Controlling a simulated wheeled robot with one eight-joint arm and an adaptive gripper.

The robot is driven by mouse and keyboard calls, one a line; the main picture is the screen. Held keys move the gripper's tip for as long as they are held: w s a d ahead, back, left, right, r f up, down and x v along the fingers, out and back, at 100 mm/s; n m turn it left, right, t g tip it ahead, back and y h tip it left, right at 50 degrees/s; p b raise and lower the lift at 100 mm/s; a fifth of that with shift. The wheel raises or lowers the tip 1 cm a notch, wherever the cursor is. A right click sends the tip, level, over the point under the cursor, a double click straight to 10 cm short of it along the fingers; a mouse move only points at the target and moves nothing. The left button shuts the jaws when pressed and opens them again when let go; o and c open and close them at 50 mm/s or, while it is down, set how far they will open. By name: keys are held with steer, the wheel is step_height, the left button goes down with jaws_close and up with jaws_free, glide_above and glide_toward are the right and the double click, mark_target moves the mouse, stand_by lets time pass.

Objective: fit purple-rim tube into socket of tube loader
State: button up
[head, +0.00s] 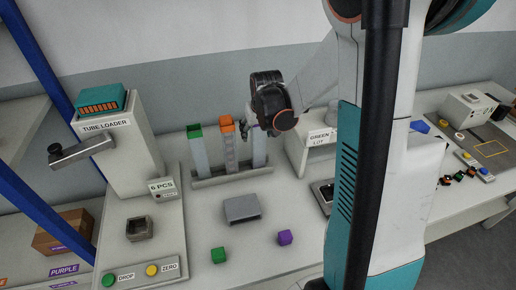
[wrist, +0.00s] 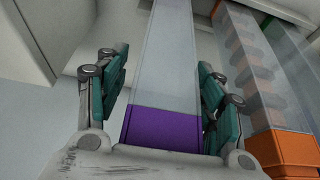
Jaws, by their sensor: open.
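The purple-rim tube (wrist: 165,125) is clear with a purple band and stands between the spread fingers of my gripper (wrist: 163,88) in the wrist view. The tube loader (head: 118,150) is a pale column at the left with a side arm. A square dark-centred socket (head: 139,229) sits on its base.
An orange-rim tube (head: 227,150) with contents and a green-rim tube (head: 198,152) share the rack (head: 232,177). A box labelled GREEN LOT (head: 298,155) stands close on the right.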

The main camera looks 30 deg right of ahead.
steer(key=shift+c, duration=0.3)
jaws_close()
steer(key=shift+r, duration=0.15)
